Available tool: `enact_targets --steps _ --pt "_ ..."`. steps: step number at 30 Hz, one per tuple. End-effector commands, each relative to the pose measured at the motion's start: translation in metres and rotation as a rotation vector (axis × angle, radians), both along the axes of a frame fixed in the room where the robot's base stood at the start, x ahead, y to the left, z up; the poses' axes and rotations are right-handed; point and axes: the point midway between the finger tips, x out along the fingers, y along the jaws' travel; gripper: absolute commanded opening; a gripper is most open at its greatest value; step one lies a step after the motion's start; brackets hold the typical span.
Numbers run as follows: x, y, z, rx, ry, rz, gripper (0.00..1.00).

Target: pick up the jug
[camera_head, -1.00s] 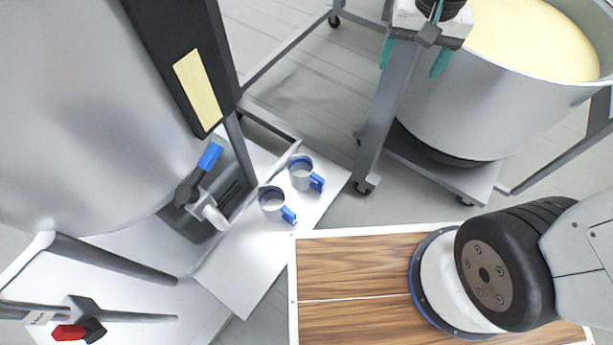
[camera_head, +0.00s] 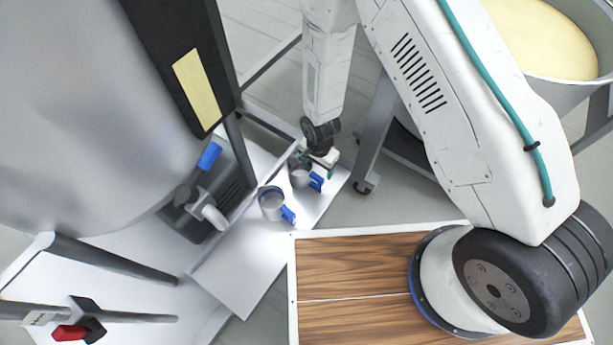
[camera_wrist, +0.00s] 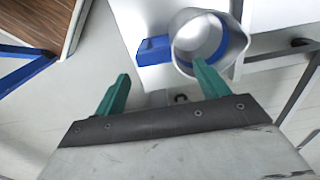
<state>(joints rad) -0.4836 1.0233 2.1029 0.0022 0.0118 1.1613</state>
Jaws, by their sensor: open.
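Two small metal jugs with blue handles stand upright on the white shelf (camera_head: 235,275). The back right jug (camera_head: 299,181) is partly hidden behind my gripper (camera_head: 318,168). The other jug (camera_head: 271,207) stands in front and to its left, fully in sight. In the wrist view one jug (camera_wrist: 196,38) is at the top, with its blue handle (camera_wrist: 153,50) pointing left. My gripper (camera_wrist: 161,74) has its green fingers spread wide with nothing between them. The right finger overlaps the near rim of this jug in the picture; I cannot tell whether it touches.
A large steel tank (camera_head: 85,120) rises at the left. A trolley (camera_head: 370,135) with a filled vat (camera_head: 545,40) stands behind my arm. Grey floor is free right of the shelf.

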Motion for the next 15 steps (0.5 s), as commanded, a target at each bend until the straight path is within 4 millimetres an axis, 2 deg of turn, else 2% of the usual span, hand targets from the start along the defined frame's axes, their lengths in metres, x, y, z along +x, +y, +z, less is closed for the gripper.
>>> enact_targets --steps 1,4,15 --pt "-0.005 0.000 -0.010 -0.002 0.004 -0.007 0.74" --pt "-0.009 0.001 -0.022 -0.003 0.005 -0.016 0.74" --pt "-0.011 0.000 -0.064 -0.003 0.005 -0.019 0.74"
